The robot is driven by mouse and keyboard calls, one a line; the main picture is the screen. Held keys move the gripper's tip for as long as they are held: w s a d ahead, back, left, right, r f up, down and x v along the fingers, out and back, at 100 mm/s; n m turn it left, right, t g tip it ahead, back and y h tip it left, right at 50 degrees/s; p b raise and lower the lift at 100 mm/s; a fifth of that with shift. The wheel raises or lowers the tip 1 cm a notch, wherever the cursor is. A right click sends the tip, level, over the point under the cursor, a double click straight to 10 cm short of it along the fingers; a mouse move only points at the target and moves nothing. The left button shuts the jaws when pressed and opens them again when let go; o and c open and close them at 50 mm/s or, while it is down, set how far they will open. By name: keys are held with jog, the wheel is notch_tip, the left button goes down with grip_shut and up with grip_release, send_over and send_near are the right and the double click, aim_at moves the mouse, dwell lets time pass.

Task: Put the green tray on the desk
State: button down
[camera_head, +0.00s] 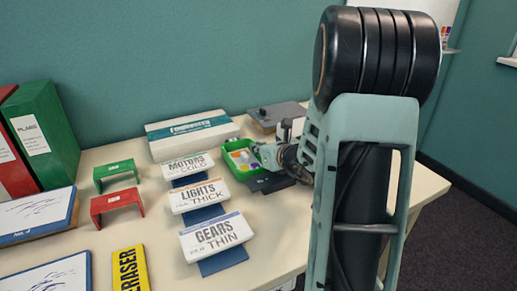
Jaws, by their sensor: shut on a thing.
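The green tray (239,174) is at the back right of the cream desk (163,228), with several small coloured pieces inside it. My gripper (259,150) reaches in from the right and is shut on the tray's right side. My arm and the gripper body hide part of that side. The tray looks about level. I cannot tell whether its underside touches the desk or is slightly above it.
A white-and-teal box (192,135) and a grey flat box (278,114) sit behind. Red (117,203) and green (116,172) stands, binders (42,125) and an eraser sign (130,269) fill the left.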

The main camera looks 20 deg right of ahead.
jog(key=c, duration=2.6)
grip_release()
jog(key=shift+f, duration=0.15)
jog(key=o, duration=0.5)
jog(key=shift+r, duration=0.2)
jog(key=shift+s+d+r+p, duration=0.1)
jog(key=shift+s+r+p, duration=0.05)
jog(key=shift+s+p, duration=0.15)
jog(key=p+v, duration=0.2)
jog(key=v, duration=0.9)
jog(key=shift+w, duration=0.1)
jog(key=shift+s+r, duration=0.1)
jog(key=shift+s, duration=0.2)
jog(key=shift+w, duration=0.1)
